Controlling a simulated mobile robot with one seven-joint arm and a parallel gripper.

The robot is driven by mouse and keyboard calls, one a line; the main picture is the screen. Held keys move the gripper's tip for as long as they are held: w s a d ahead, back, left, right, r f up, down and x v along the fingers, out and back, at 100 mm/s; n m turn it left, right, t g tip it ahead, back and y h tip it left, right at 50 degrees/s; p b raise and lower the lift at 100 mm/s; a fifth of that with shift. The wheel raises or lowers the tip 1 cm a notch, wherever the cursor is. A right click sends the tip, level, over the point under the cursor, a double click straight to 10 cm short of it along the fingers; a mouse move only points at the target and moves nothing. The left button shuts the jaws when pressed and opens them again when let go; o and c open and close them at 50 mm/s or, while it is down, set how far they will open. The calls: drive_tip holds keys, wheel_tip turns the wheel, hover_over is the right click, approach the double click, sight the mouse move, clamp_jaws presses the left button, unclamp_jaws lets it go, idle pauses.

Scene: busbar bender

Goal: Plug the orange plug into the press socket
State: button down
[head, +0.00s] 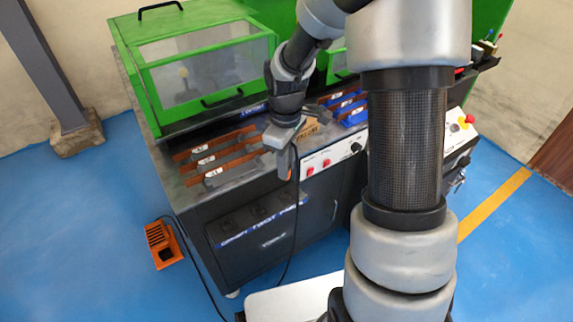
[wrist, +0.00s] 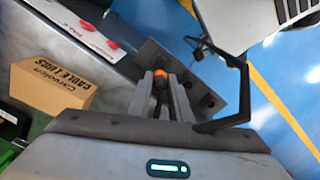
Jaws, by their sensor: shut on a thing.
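My gripper (wrist: 170,104) is shut on the orange plug (wrist: 160,80), whose orange body shows between the fingertips in the wrist view. In the head view my gripper (head: 284,160) hangs at the front edge of the bench, and a black cable runs down from it. The plug cannot be made out there. A dark socket panel (head: 250,225) with several round sockets is on the cabinet front, below and left of my gripper. The panel (wrist: 152,52) lies beyond the fingertips in the wrist view. The plug looks apart from it, though contact is partly hidden by the fingers.
A cardboard cable-lugs box (wrist: 50,86) and a control strip with red buttons (head: 318,166) are close to my gripper. Copper bars in holders (head: 215,155) lie on the bench before the green guard (head: 200,65). An orange pedal (head: 163,243) sits on the blue floor.

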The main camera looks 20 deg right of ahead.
idle(0.3)
drive_tip(key=shift+f+b, duration=1.75)
drive_tip(key=shift+f, duration=1.15)
drive_tip(key=shift+f+b, duration=0.45)
drive_tip(key=shift+f, duration=0.8)
drive_tip(key=c, duration=1.5)
unclamp_jaws()
drive_tip(key=shift+c, duration=0.2)
wheel_tip(320, 180, up, 18)
drive_tip(key=p, duration=0.5)
drive_tip(key=shift+f, duration=0.25)
